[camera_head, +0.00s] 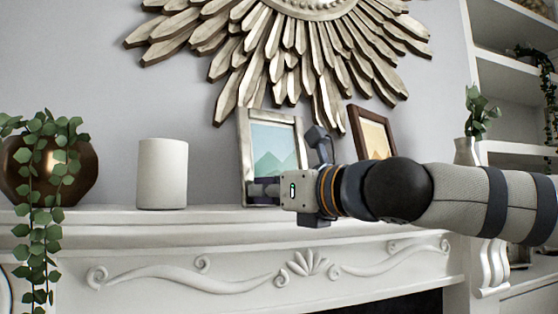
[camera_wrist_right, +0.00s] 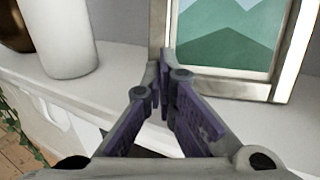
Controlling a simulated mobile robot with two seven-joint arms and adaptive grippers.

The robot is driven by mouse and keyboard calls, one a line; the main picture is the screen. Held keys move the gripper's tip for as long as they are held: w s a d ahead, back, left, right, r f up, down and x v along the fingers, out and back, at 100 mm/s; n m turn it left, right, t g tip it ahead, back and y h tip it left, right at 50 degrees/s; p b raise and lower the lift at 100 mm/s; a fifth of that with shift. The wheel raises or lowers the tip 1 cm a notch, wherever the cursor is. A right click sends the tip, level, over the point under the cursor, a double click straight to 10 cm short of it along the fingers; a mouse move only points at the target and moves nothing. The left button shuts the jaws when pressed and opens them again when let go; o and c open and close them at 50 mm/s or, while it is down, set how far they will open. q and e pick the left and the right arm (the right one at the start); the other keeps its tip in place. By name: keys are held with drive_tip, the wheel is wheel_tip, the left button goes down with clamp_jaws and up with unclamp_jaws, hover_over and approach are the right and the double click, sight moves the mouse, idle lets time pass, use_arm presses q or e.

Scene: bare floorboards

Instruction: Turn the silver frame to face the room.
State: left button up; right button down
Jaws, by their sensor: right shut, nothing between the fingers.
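The silver frame (camera_head: 272,142) stands upright on the mantel, its picture of green mountains facing me and turned slightly. Its lower left part also shows in the right wrist view (camera_wrist_right: 228,38). My right gripper (camera_head: 256,190) is in front of the frame's lower left part and hides some of its bottom edge. In the right wrist view its fingers (camera_wrist_right: 162,72) are together and empty, with the tips at the frame's lower left corner. I cannot tell whether they touch it. My left gripper is not in view.
A white cylinder (camera_head: 162,174) stands left of the frame on the mantel (camera_head: 130,222). A bronze pot (camera_head: 75,180) with trailing leaves is at the far left. A brown frame (camera_head: 373,135) stands behind my right arm. A sunburst mirror (camera_head: 300,45) hangs above.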

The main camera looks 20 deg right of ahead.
drive_tip(key=shift+x, duration=1.45)
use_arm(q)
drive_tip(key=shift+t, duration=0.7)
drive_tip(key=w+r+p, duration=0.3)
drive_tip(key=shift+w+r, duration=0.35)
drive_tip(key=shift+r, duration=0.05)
use_arm(e)
drive_tip(key=v, duration=1.3)
